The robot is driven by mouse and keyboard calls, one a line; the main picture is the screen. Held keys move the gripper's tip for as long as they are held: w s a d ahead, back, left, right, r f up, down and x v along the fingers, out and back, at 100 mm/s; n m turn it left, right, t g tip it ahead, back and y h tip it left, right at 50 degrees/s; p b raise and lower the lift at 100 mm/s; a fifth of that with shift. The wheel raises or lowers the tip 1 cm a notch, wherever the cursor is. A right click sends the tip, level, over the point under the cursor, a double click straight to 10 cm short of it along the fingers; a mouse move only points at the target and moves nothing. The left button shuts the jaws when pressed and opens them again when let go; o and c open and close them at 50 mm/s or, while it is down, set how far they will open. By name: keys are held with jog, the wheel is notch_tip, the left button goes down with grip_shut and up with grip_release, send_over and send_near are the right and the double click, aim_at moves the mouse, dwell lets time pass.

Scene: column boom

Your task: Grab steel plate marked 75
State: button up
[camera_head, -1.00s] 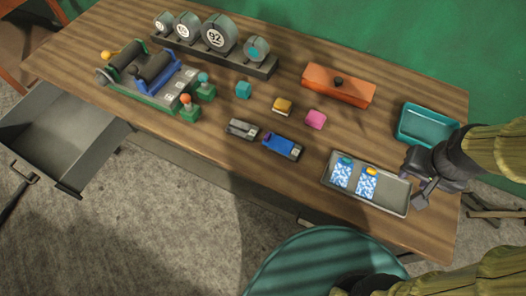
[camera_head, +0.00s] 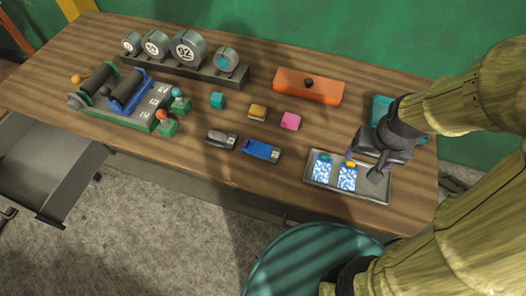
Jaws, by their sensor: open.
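Several round grey steel plates stand on edge in a dark rack (camera_head: 188,72) at the back left of the table. The largest plate (camera_head: 188,48) reads 92. To its left are a mid-sized plate (camera_head: 155,45) and a smaller plate (camera_head: 131,43), whose numbers are too small to read surely. To its right is a plate with a teal centre (camera_head: 226,61). I cannot make out a 75 on any of them. My gripper (camera_head: 364,168) is open and empty above the right part of a grey tray (camera_head: 375,190), far from the rack.
The tray holds two blue-white patterned packets (camera_head: 321,169). An orange box (camera_head: 308,87), a teal bin (camera_head: 380,108) partly behind my arm, small coloured blocks (camera_head: 290,121), a blue device (camera_head: 261,151) and a roller machine (camera_head: 128,92) are on the table.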

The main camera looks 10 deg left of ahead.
aim_at(275, 155)
jog(key=shift+o, duration=1.3)
jog(key=f+m+g, duration=0.1)
jog(key=w+a+f+m+g+y, duration=0.1)
jog(key=f, duration=0.1)
jog(key=f+m+g, duration=0.1)
jog(key=shift+w+a+f+m+y+b, duration=0.15)
jog(key=shift+m+y+b, duration=0.15)
jog(key=shift+m+b, duration=0.1)
jog(key=w+a+f+m+g+y, duration=0.1)
jog(key=w+a+f+m+y, duration=0.1)
jog(key=w+m+y, duration=0.1)
jog(key=w+a+f+m+g+y+b, duration=0.1)
jog(key=w+a+f+m+y, duration=0.1)
jog(key=w+a+m+y, duration=0.1)
jog(key=w+a+f+m+y, duration=0.2)
jog(key=w+f+m+y, duration=0.1)
jog(key=m+y, duration=0.1)
jog(key=shift+w+a+g+y+b, duration=0.35)
jog(key=shift+w+g+y, duration=0.05)
jog(key=shift+w+a+m+y, duration=0.1)
jog(key=shift+w+m+y, duration=0.2)
jog(key=shift+m, duration=0.1)
jog(key=shift+s, duration=0.1)
